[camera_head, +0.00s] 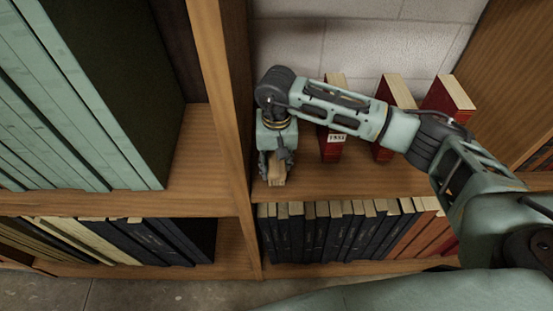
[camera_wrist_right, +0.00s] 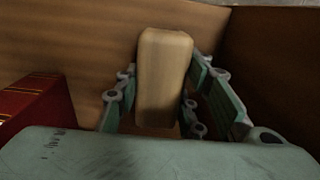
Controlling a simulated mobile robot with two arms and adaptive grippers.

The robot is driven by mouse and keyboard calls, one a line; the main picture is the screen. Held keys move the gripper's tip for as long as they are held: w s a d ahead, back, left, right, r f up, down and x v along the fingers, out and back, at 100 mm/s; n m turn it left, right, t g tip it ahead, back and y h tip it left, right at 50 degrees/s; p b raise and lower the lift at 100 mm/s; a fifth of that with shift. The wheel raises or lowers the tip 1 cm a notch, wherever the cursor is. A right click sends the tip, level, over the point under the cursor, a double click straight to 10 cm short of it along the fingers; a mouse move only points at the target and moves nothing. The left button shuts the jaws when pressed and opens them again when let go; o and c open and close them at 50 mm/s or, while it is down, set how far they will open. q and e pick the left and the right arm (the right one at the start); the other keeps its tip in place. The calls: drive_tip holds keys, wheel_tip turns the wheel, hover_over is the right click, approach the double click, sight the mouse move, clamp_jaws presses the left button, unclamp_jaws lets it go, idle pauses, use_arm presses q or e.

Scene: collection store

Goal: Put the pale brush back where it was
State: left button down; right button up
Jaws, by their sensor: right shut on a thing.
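The pale brush (camera_wrist_right: 164,75) shows in the right wrist view as a light wooden block between the fingers of my right gripper (camera_wrist_right: 160,100). In the head view my right gripper (camera_head: 275,165) points down at the left end of the upper shelf, beside the upright. It is shut on the brush, whose pale lower end (camera_head: 276,176) shows below the fingers at shelf level. I cannot tell whether the brush touches the shelf. My left gripper is not in view.
Several red books (camera_head: 333,145) stand to the right on the same shelf (camera_head: 310,183), one with a white label. The wooden upright (camera_head: 228,110) is close on the left. Dark books (camera_head: 335,232) fill the shelf below. Large pale green volumes (camera_head: 75,110) stand left of the upright.

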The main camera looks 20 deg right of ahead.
drive_tip(key=shift+f, duration=0.15)
drive_tip(key=o, duration=1.1)
drive_tip(key=shift+r, duration=0.35)
wheel_tip(320, 180, up, 10)
drive_tip(key=b, duration=0.3)
drive_tip(key=shift+r+b, duration=0.25)
drive_tip(key=shift+b, duration=0.05)
drive_tip(key=shift+r, duration=0.6)
